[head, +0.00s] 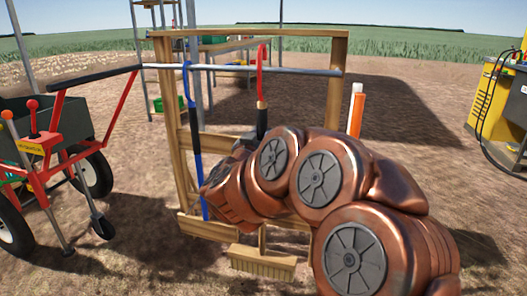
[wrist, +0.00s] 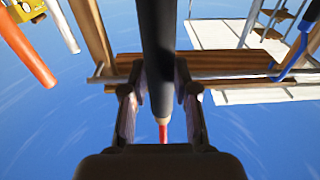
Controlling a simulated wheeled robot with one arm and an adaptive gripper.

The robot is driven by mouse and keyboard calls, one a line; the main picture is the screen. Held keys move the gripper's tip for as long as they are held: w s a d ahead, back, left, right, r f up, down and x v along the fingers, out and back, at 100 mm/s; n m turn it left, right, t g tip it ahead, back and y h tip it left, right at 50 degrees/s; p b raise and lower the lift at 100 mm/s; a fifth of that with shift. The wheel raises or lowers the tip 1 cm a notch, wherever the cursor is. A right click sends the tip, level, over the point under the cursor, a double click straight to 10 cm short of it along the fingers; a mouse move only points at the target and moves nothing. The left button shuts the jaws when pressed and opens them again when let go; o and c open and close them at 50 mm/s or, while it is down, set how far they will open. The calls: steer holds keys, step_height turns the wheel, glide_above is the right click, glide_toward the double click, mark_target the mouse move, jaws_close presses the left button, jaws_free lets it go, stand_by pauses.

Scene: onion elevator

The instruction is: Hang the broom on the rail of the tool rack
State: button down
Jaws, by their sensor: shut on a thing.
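The broom shows a red hook above a black grip (head: 262,122), with a tan bristle head (head: 262,263) low down. My arm hides the middle of it. My gripper (wrist: 160,95) is shut on the dark handle (wrist: 157,45), one finger on each side; the red hook end (wrist: 163,132) lies beyond. The tool rack (head: 165,75) is a wooden frame with a metal rail (head: 308,71) under its top beam. In the head view the hook crosses in front of the rail and its tip stands above it. I cannot tell whether it rests on the rail.
A blue-handled tool (head: 196,145) hangs on the rail to the left. An orange tool with a white end (head: 356,112) stands by the right post. A red-framed cart (head: 60,140) is at left, a yellow machine (head: 492,95) at right. Bare ground lies between rack and machine.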

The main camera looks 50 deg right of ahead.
steer(key=shift+s+d+f+g, duration=0.25)
steer(key=shift+s+g, duration=0.05)
steer(key=shift+s, duration=0.1)
steer(key=shift+f+p+x, duration=0.35)
steer(key=shift+p+x, duration=5.4)
steer(key=shift+x, duration=2.15)
steer(key=shift+w+f+b, duration=0.1)
steer(key=shift+f+b, duration=1)
steer(key=shift+f, duration=1.6)
steer(key=c, duration=0.8)
jaws_free()
